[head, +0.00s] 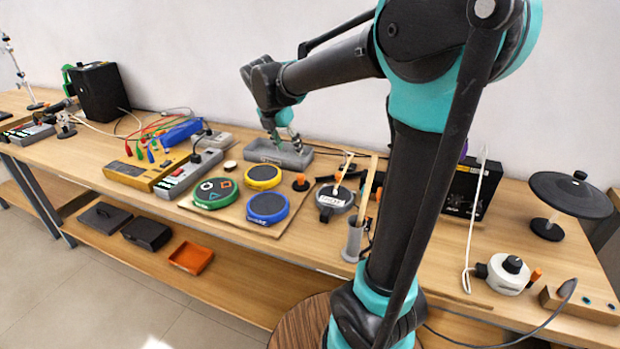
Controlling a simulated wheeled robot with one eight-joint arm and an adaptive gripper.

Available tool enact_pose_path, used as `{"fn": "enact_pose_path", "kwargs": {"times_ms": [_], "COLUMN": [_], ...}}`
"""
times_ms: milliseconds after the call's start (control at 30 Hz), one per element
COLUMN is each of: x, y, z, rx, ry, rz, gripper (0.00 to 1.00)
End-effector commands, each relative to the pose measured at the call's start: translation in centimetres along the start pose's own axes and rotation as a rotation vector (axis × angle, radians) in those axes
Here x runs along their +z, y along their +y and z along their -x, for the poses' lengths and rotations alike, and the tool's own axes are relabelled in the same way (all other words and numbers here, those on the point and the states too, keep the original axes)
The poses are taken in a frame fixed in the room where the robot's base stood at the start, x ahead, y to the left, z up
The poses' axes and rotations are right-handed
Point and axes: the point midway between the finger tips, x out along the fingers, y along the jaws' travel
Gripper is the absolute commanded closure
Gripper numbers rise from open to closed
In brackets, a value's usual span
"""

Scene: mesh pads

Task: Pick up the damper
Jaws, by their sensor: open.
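My gripper (286,139) is at the end of my arm, low over a grey tray (262,157) near the back of the workbench. Its fingers point down and are apart. I cannot tell whether anything lies between them or touches them. No part is clearly recognisable as the damper. A small black piece with an orange top (301,181) stands on the bench in front of the tray, to the right of the round pads. The inside of the tray is partly hidden by the gripper.
Green (215,193), yellow (263,177) and blue (268,207) round pads lie in front of the tray. A yellow module (140,172) with cables stands left. A grey cylinder (352,240) stands near the front edge. A black cymbal-like disc (570,195) is at right.

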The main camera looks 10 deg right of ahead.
Motion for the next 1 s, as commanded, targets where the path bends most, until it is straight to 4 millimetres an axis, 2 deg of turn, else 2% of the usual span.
{"fn": "enact_pose_path", "kwargs": {"times_ms": [500,600,867,1000], "x": [0.0,0.0,0.1,0.3], "y": [0.0,0.0,0.0,0.0], "z": [-9.6,-10.9,-12.5,-14.5], "rx": [0.000,0.000,0.000,0.001], "ry": [0.001,0.001,0.001,0.000], "rz": [-0.003,-0.003,-0.003,-0.004], "gripper": [0.50,0.50,0.50,0.50]}}
